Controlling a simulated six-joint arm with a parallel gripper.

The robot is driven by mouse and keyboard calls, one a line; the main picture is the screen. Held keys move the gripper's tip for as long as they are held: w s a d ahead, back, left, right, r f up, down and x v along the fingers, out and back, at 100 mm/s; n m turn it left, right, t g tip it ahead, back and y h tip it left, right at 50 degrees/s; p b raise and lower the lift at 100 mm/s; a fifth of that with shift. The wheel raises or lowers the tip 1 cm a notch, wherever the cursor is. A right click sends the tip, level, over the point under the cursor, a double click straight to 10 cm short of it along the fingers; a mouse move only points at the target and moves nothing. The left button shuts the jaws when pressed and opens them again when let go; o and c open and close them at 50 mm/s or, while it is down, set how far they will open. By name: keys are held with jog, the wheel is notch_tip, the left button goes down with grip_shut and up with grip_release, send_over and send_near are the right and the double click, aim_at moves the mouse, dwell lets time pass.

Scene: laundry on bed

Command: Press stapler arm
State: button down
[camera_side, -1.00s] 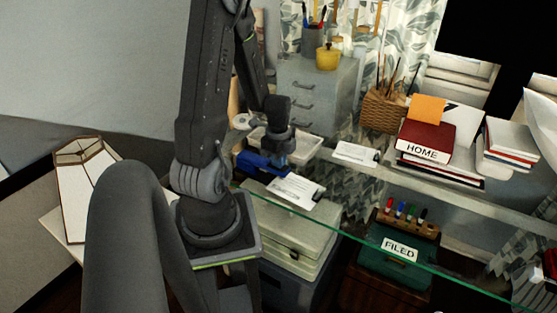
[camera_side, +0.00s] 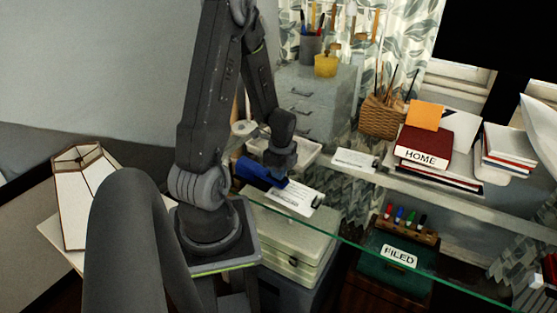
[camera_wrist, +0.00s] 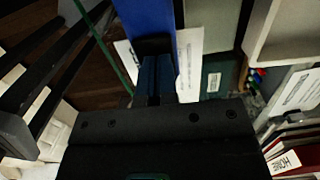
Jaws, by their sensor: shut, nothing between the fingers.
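The blue stapler (camera_side: 255,172) lies on the glass shelf, partly hidden behind my gripper and arm. A printed white sheet (camera_side: 294,199) lies at its right end. My gripper (camera_side: 280,181) points down at the right end of the stapler, with its fingers shut and nothing held. In the wrist view the stapler's blue arm (camera_wrist: 147,18) runs up from the closed fingertips (camera_wrist: 155,72), which overlap its dark near end. I cannot tell whether they touch it or how far the arm is pressed down.
A white tray (camera_side: 308,152) stands just behind the stapler. A second sheet (camera_side: 354,160) lies to the right on the shelf, then a wicker basket (camera_side: 381,117) and the red HOME book (camera_side: 425,143). A grey drawer unit (camera_side: 322,95) stands behind.

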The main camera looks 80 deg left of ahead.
notch_tip(320, 180, up, 14)
jog(key=w+d, duration=0.1)
jog(key=shift+d, duration=0.2)
jog(key=shift+w, duration=0.15)
dwell(0.7)
jog(key=d+r+n+t, duration=0.3)
jog(key=d+r+n, duration=0.1)
jog(key=d, duration=0.8)
jog(key=s+d+r+n+t, duration=0.1)
jog(key=d+r+n+t, duration=0.2)
jog(key=d, duration=0.9)
notch_tip(320, 180, up, 4)
jog(key=shift+s+r+n+h, duration=0.15)
jog(key=shift+n+h, duration=0.25)
jog(key=shift+n, duration=0.8)
